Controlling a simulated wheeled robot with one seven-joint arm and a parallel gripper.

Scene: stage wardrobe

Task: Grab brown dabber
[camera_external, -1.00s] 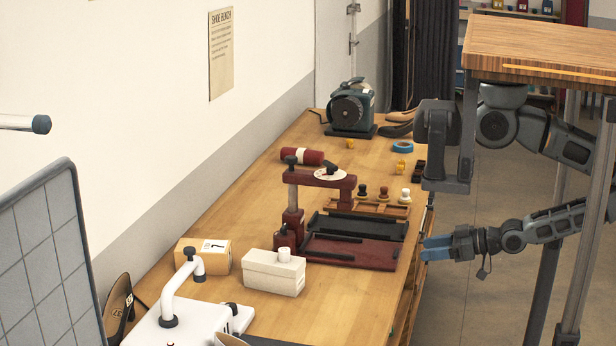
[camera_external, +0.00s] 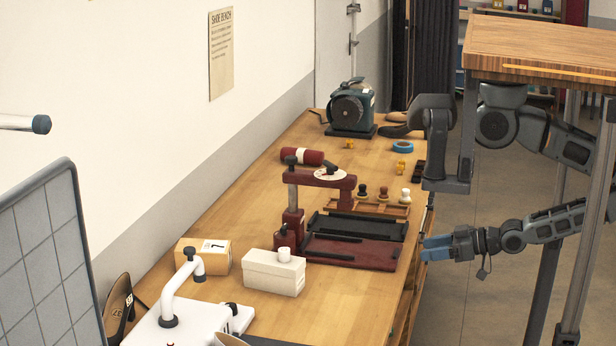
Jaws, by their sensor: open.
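Three small dabbers stand in a row in a wooden rack (camera_external: 345,206) on the bench. The brown dabber (camera_external: 383,194) is in the middle, between a black dabber (camera_external: 363,191) and a cream one (camera_external: 405,196). My gripper (camera_external: 436,248), with blue fingers, is open and empty at the bench's right edge. It points left and sits nearer the camera than the rack, apart from the dabbers. The lower parts of the dabbers are hidden in the rack.
A dark red press (camera_external: 350,252) with a black plate lies left of my gripper. A white box (camera_external: 274,272), a red cylinder (camera_external: 302,156), blue tape (camera_external: 402,147) and a grinder (camera_external: 352,107) are on the bench (camera_external: 235,190). A wooden-topped table (camera_external: 545,48) partly hides my arm.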

